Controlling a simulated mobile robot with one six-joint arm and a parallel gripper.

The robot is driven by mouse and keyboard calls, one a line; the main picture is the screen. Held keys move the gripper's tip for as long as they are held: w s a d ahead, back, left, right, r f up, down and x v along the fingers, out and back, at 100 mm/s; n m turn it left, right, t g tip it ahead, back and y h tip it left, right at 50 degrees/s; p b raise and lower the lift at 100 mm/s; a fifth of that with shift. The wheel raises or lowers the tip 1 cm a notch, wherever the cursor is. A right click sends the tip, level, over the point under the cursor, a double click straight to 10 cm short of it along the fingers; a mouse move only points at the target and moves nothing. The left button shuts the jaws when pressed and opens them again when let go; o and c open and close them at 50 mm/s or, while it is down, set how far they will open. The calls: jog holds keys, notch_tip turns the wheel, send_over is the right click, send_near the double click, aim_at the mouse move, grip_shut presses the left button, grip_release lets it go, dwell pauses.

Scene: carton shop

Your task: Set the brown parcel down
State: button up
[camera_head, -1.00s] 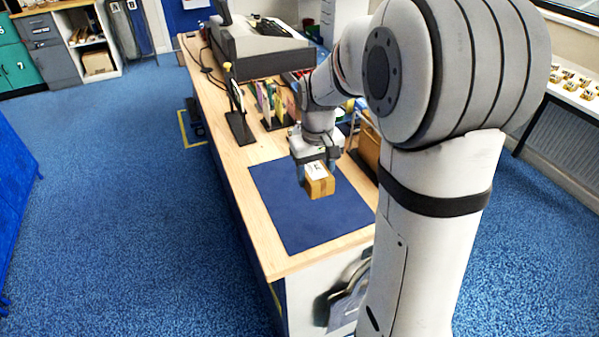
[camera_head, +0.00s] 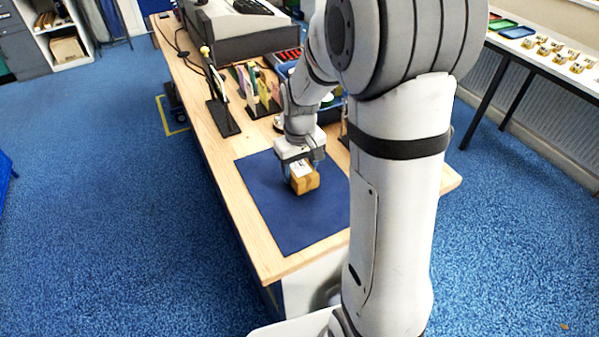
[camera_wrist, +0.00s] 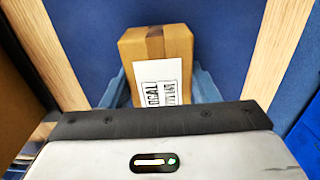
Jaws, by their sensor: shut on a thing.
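The brown parcel (camera_head: 306,183) is a small carton with a white label. In the wrist view the parcel (camera_wrist: 157,46) sits between my fingers, with tape along its top and label text that reads "LOCAL". My gripper (camera_head: 303,178) is shut on it, one finger on each side. The parcel is over the blue mat (camera_head: 270,215) on the wooden counter; whether its underside touches the mat I cannot tell. The mat also shows behind it in the wrist view (camera_wrist: 215,30).
Upright card holders (camera_head: 222,115) and a grey machine (camera_head: 235,30) stand farther back on the counter (camera_head: 190,90). The front of the mat is clear. A side table (camera_head: 560,65) at the right holds trays and several small items.

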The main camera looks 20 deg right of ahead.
jog(key=shift+f, duration=0.9)
jog(key=shift+f, duration=0.2)
jog(key=o, duration=1.1)
jog(key=shift+r, duration=0.1)
